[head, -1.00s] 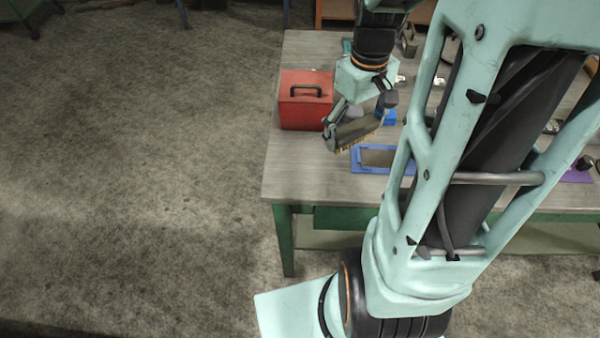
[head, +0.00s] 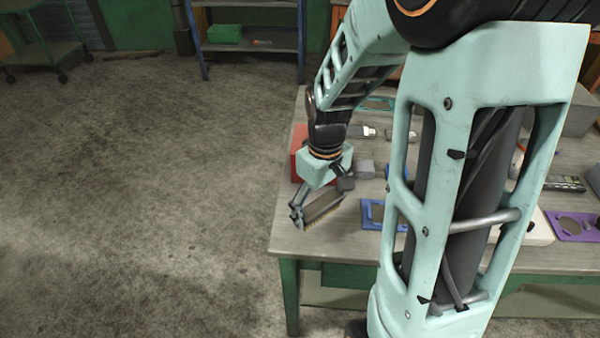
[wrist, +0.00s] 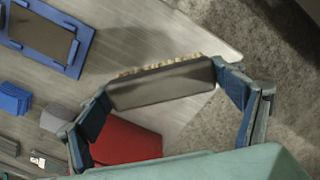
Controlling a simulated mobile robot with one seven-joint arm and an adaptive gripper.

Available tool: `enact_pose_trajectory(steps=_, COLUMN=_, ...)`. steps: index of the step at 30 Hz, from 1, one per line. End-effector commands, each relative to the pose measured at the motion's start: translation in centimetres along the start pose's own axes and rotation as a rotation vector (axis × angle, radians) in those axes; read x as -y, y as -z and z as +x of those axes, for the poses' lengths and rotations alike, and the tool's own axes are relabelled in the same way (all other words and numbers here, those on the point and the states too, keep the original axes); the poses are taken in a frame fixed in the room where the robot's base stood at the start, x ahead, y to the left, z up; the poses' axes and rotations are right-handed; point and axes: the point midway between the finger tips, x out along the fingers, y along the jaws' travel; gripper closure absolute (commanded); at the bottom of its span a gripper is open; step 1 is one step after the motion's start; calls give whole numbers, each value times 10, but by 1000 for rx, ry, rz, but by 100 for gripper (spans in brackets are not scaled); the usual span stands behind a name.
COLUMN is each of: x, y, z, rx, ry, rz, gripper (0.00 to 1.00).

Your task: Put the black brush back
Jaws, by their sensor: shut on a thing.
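My gripper (head: 318,208) is shut on the black brush (head: 325,206), one finger at each end. The brush is a dark oblong block with a row of pale bristles along one long edge. In the wrist view the brush (wrist: 162,86) spans between the two fingertips, bristles toward the top of the picture. It is held above the left end of the table. A blue tray (head: 368,222) with a dark rectangular recess lies to the right of the brush, partly behind my arm in the head view. The tray also shows at upper left in the wrist view (wrist: 70,70).
A red box (head: 297,160) stands on the table (head: 290,240) behind the gripper. A blue block (wrist: 14,97) and a grey block (head: 365,168) stand nearby. A purple tray (head: 590,236) lies far right. The table's left edge is close to the brush, with open floor beyond.

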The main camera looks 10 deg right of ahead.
Motion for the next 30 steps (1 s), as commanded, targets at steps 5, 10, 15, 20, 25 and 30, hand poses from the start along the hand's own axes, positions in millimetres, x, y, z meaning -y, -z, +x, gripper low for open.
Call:
enact_pose_trajectory(steps=5, x=5, y=11, z=13, rx=-1, ry=0, rz=-1, gripper=36)
enact_pose_trajectory(steps=10, x=9, y=17, z=23, rx=1, ry=1, rz=-1, gripper=36)
enact_pose_trajectory(steps=15, x=8, y=16, z=48, rx=2, ry=1, rz=0, gripper=36)
enact_pose_trajectory(steps=20, x=8, y=16, z=51, rx=-1, ry=-1, rz=0, gripper=36)
enact_pose_trajectory(steps=25, x=8, y=16, z=52, rx=-1, ry=-1, rz=0, gripper=36)
enact_pose_trajectory(steps=30, x=8, y=16, z=54, rx=-1, ry=0, rz=0, gripper=6)
